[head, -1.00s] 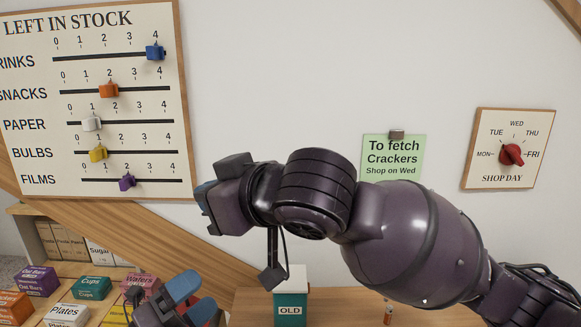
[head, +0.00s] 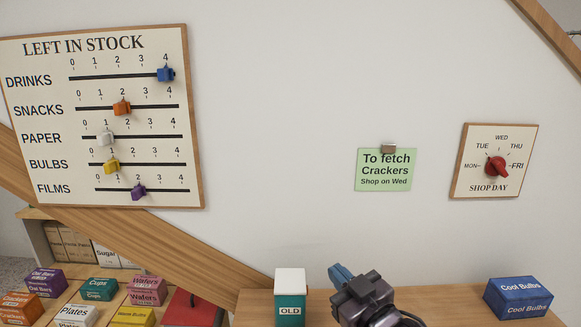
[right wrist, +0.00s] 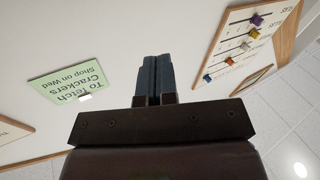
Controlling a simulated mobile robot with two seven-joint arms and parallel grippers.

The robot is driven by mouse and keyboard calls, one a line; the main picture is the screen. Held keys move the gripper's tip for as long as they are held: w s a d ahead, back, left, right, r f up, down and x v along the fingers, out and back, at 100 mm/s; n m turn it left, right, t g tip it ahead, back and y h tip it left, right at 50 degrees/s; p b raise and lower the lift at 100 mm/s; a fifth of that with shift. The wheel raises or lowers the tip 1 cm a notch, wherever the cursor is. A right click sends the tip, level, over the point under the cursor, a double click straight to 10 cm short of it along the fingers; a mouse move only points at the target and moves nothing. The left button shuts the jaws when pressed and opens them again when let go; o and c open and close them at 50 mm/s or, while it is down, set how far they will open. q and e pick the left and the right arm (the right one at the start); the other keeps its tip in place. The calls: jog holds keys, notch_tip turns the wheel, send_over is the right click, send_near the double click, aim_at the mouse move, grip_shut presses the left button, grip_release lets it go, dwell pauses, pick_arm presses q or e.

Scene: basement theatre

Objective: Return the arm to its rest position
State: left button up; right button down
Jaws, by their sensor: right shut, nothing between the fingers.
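My right gripper (head: 341,275) shows at the bottom of the head view, right of the middle. Its blue fingers are together, with nothing between them, and they point up and to the left. It appears just right of a teal and white box marked OLD (head: 290,300). In the right wrist view the same shut fingers (right wrist: 153,78) stand in front of the white wall, between the green note and the stock board. Most of the right arm is outside the head view. My left gripper is not in view.
The stock board (head: 190,120) with coloured sliders, the green crackers note (head: 386,182) and the shop-day dial board (head: 487,188) are on the wall. A blue Cool Bulbs box (head: 518,298) sits at right. Several grocery boxes and a red object (head: 192,308) are at lower left.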

jog(key=s+d+f+m+g+h+p, duration=0.1)
jog(key=s+d+f+m+h, duration=0.15)
jog(key=s+d+f, duration=0.45)
jog(key=s+d+f+m+g+h+p, duration=0.15)
jog(key=s+d+f+h, duration=0.35)
jog(key=f, duration=0.5)
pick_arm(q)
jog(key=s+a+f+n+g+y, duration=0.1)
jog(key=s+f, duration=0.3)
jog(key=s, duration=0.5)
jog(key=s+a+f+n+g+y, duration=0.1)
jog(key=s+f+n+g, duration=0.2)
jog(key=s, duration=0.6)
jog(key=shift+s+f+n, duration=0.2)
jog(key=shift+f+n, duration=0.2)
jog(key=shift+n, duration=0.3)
pick_arm(e)
jog(key=s+d+f+m+g, duration=0.1)
jog(key=s+d+f, duration=0.1)
jog(key=s, duration=0.3)
jog(key=s+d+f+m+g+h, duration=0.1)
jog(key=s+d+f, duration=0.1)
jog(key=s+f, duration=0.2)
jog(key=s+d+f+m+g, duration=0.1)
jog(key=s+d+f, duration=0.1)
jog(key=s, duration=0.6)
jog(key=shift+d+f, duration=0.15)
jog(key=shift+f, duration=0.75)
